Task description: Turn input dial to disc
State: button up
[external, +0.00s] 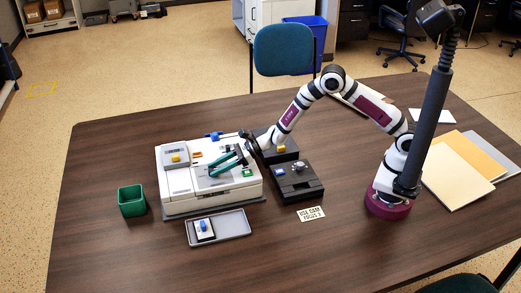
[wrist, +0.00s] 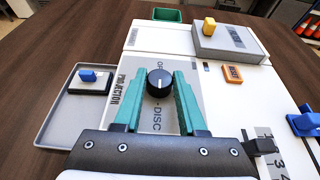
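The black round dial (wrist: 160,84) sits on a grey panel (wrist: 138,92) of a white machine (external: 190,187). In the wrist view, DISC is printed below the dial, toward my gripper; lettering above the dial is partly hidden, and PROJECTOR runs along the panel's left side. A light mark shows on the dial, but its exact heading is hard to tell. My gripper (wrist: 158,76) has two green fingers, one on each side of the dial, apart with a narrow gap showing. In the external view my gripper (external: 212,169) reaches the machine's top from the right and hides the dial.
A grey tray (external: 239,229) with a blue-knobbed block (external: 204,228) lies in front. A green bin (external: 132,200) stands left. A dark box (external: 297,184) and a printed card (external: 311,213) lie right. A yellow-knobbed grey box (wrist: 226,42) rises beyond the dial.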

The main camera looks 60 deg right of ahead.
grip_shut()
jog(key=shift+n+g+y, duration=0.3)
jog(key=shift+n+y, duration=0.2)
jog(key=o, duration=0.9)
grip_release()
jog(key=shift+c, duration=0.2)
jog(key=v, duration=1.5)
jog(key=shift+d+r, duration=0.25)
jog(key=shift+d, duration=0.1)
jog(key=shift+s, duration=0.1)
